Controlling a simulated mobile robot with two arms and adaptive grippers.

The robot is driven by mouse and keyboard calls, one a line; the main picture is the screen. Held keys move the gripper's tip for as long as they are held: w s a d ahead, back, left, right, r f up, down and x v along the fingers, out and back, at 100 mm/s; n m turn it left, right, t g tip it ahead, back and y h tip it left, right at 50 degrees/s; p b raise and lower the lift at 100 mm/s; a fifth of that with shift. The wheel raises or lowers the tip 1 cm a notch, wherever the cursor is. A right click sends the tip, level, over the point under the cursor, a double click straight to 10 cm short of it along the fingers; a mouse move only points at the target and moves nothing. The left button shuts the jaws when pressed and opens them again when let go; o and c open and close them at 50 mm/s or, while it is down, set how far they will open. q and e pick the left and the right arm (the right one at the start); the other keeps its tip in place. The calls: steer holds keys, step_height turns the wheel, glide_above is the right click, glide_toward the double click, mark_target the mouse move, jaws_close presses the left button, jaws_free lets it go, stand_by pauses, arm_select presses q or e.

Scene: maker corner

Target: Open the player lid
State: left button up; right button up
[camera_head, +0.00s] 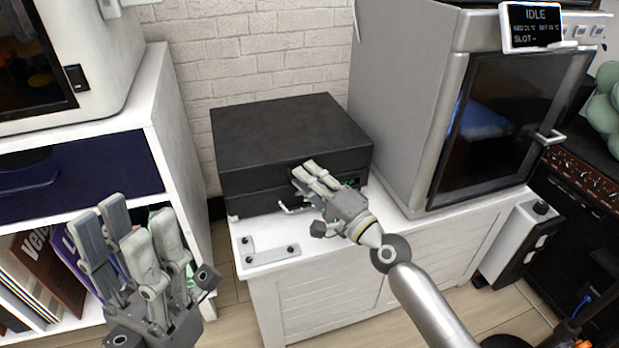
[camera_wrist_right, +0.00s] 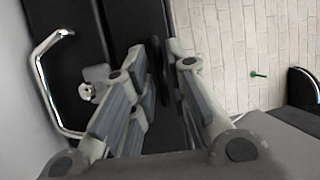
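The player is a black box (camera_head: 285,190) on a white cabinet, with its flat dark lid (camera_head: 290,132) down. My right gripper (camera_head: 306,173) is at the front of the player, fingertips near the lid's front edge. In the right wrist view my fingers (camera_wrist_right: 164,50) converge, with a small gap at the tips. A thin dark piece (camera_wrist_right: 160,68) shows between them; I cannot tell whether they grip it. The right hand hides part of the player's front and a small green display (camera_head: 350,182). My left gripper (camera_head: 130,232) is open and empty at lower left, away from the player.
A metal handle (camera_wrist_right: 42,85) shows left of the fingers in the right wrist view. A grey flat bracket (camera_head: 268,254) lies on the cabinet top (camera_head: 330,228). A grey machine (camera_head: 400,90) stands close on the right. A white shelf (camera_head: 165,110) with books stands left.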

jaws_close()
